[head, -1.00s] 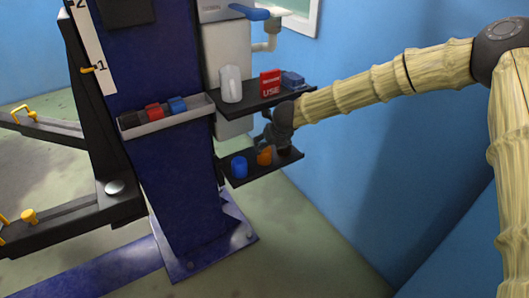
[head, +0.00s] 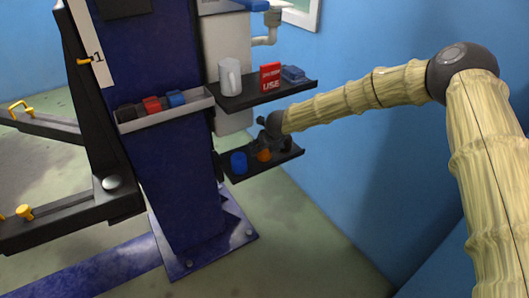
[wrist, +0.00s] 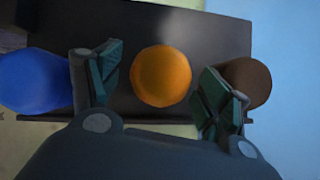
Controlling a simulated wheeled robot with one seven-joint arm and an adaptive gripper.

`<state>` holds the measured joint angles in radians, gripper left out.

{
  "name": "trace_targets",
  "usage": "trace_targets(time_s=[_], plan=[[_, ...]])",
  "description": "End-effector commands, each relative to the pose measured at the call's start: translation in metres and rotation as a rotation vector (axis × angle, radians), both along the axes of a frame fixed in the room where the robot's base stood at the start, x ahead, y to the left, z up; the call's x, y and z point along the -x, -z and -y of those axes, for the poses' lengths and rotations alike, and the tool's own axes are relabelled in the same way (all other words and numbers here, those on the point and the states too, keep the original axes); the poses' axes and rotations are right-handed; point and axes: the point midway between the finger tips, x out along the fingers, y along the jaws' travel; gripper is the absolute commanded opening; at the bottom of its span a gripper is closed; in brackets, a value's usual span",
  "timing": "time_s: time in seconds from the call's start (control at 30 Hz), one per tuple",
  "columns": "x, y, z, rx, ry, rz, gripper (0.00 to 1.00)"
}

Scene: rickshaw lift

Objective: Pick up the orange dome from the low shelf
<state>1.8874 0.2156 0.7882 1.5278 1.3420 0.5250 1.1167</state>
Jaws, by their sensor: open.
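The orange dome (head: 264,156) sits on the low black shelf (head: 237,179), between a blue cylinder (head: 239,163) and a dark item at the right. In the wrist view the dome (wrist: 161,76) shows as a round orange shape between the two green-padded fingers of my gripper (wrist: 154,86). The fingers are open, with a gap on each side of the dome. In the head view my gripper (head: 267,140) is at the low shelf, by the dome, and partly hides it.
The blue object (wrist: 35,82) is close outside the left finger and a brown object (wrist: 248,82) is close behind the right finger. The blue wall is at the right.

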Motion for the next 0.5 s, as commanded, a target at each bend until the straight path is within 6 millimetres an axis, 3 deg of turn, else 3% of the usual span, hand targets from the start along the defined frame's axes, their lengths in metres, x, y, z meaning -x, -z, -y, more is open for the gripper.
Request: trace_targets(time_s=[0.2,0.5], plan=[[-0.0004,0.0005,-0.0002,0.000,0.000,0.000,0.78],[-0.0003,0.0006,0.0000,0.000,0.000,0.000,0.29]])
